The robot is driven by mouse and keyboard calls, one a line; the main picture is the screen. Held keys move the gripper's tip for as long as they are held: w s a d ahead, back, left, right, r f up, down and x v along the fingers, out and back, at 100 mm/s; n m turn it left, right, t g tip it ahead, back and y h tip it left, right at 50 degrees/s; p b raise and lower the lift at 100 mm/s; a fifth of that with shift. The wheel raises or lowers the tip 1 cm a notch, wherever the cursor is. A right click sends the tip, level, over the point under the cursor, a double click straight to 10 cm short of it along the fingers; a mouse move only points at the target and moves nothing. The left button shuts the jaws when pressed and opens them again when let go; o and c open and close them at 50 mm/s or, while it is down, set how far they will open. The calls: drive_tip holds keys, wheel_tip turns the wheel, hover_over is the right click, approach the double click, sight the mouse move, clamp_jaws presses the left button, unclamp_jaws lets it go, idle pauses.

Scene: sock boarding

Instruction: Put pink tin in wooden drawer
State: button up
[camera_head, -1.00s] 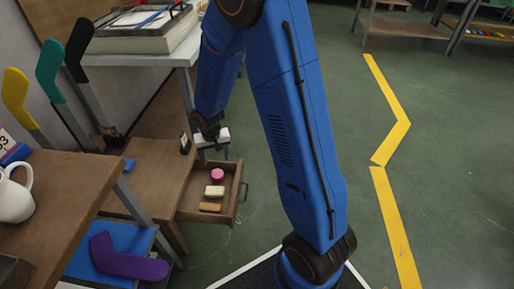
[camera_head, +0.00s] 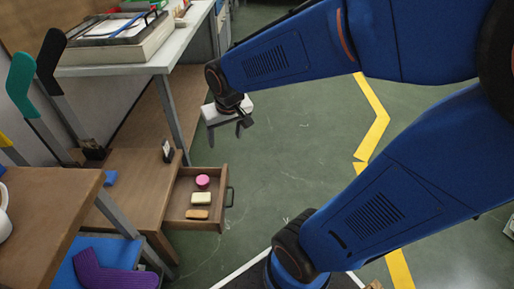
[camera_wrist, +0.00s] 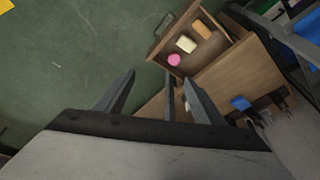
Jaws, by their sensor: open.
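The pink tin (camera_head: 202,181) lies inside the wooden drawer (camera_head: 221,209), at its back end, beside a cream block (camera_head: 201,198). The drawer is pulled out. In the wrist view the tin (camera_wrist: 174,60) sits near a drawer corner (camera_wrist: 152,54), beyond my fingertips. My gripper (camera_head: 227,132) is open, with nothing seen between its fingers. It hangs above and behind the drawer in the head view, apart from the tin. Its fingers also show in the wrist view (camera_wrist: 158,78).
An orange-brown block (camera_head: 197,214) also lies in the drawer. A wooden cabinet top (camera_head: 138,180) adjoins the drawer on the left. A grey table (camera_head: 165,63) stands behind, with a leg near my gripper. Green floor (camera_head: 285,165) is clear to the right.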

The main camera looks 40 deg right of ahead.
drive_tip(key=s+r, duration=0.3)
drive_tip(key=s, duration=0.4)
drive_tip(key=s+d+r+n+t, duration=0.1)
drive_tip(key=s+r, duration=0.2)
drive_tip(key=s, duration=0.5)
drive_tip(key=shift+s, duration=0.2)
drive_tip(key=shift+w+d+r, duration=0.1)
